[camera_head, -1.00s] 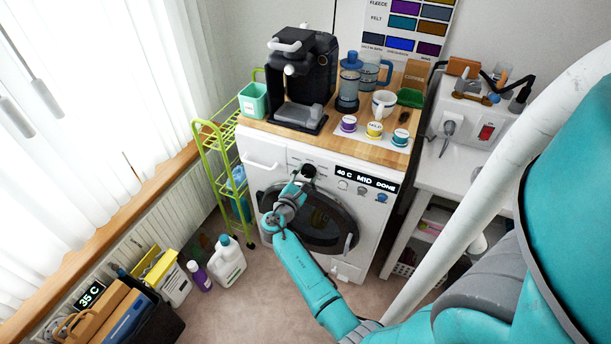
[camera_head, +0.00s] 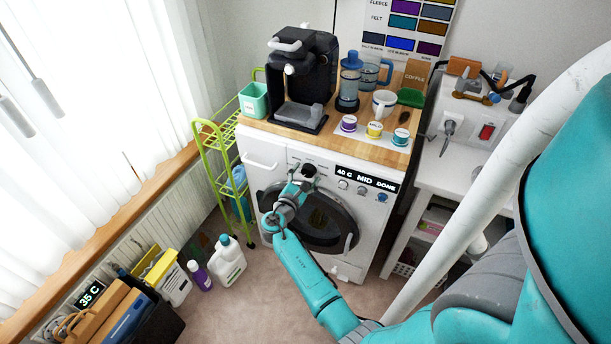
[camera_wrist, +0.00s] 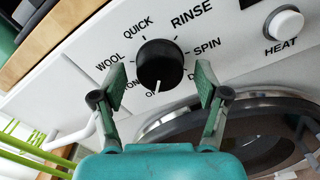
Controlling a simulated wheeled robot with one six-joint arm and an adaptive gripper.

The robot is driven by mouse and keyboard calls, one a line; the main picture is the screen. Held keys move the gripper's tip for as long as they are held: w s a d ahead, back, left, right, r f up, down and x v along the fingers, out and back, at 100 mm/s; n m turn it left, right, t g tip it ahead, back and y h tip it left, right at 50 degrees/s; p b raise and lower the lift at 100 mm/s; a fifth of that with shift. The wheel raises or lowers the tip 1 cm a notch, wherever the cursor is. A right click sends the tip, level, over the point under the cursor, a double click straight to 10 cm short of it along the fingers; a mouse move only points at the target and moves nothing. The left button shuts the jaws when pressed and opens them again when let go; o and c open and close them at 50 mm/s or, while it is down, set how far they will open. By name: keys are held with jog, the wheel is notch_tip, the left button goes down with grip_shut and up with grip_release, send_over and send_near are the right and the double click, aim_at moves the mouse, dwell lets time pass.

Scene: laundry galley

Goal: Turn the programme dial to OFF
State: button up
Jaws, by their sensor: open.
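The programme dial (camera_wrist: 160,65) is a round black knob on the white washing machine panel. Its white pointer line points down and slightly left, towards a partly hidden label starting with O. The labels WOOL, QUICK, RINSE and SPIN ring its upper side; others lower down are partly covered. My gripper (camera_wrist: 161,76) is open, with one green fingertip on each side of the dial's lower half. Visible gaps separate the fingertips from the knob. In the head view my gripper (camera_head: 306,176) is at the machine's front, largely covering the dial.
A white HEAT button (camera_wrist: 284,23) sits right of the dial. The display (camera_head: 366,180) reads 40 C MID DONE. The round door (camera_head: 325,222) lies below. A coffee machine (camera_head: 302,80) and cups stand on the wooden top; a green rack (camera_head: 215,160) stands left.

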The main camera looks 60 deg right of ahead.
jog(key=a, duration=1.2)
jog(key=shift+s, duration=0.45)
jog(key=shift+f, duration=0.1)
jog(key=s+a+f+m+t+y, duration=0.1)
jog(key=s+a+f+t+y, duration=0.2)
jog(key=s+a+f+y, duration=0.25)
jog(key=s+a+f+t+y, duration=0.3)
jog(key=s+a+f+t, duration=0.15)
jog(key=a+f, duration=0.35)
jog(key=s+a+r+m+y, duration=0.2)
jog(key=s+a+y, duration=0.2)
jog(key=s+a, duration=0.3)
jog(key=s+a+r+m+t+y, duration=0.2)
jog(key=s+a+r+m, duration=0.3)
jog(key=r, duration=0.6)
jog(key=s+a+r+m+t+y, duration=0.3)
jog(key=s+a+r+m, duration=0.2)
jog(key=r, duration=0.6)
jog(key=s+a, duration=0.2)
jog(key=shift+s+r+t, duration=0.25)
jog(key=shift+s+t, duration=0.1)
jog(key=shift+s, duration=0.05)
jog(key=shift+y, duration=0.25)
